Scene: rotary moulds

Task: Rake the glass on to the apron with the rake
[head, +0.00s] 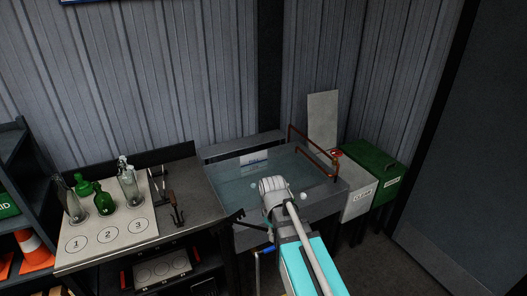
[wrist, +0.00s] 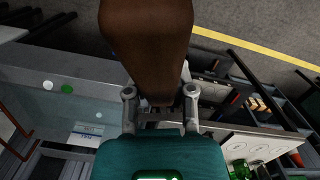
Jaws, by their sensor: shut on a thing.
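My gripper (wrist: 159,98) is shut on a brown handle (wrist: 148,40), which I take to be the rake's; it fills the top middle of the wrist view. The rake's head cannot be made out. In the wrist view, a green piece of glass (wrist: 67,89) and a pale piece (wrist: 47,85) lie near the tank's edge. A pale piece (head: 303,195) shows near its front right in the head view. A grey strip, perhaps the apron (wrist: 55,65), runs along the tank.
The bench (head: 190,183) at left holds clear and green bottles (head: 104,203) on a numbered board (head: 135,222). Right of the tank stand a white bin (head: 358,197) and a green bin (head: 375,163). Copper pipes (head: 312,150) cross the tank's back right corner.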

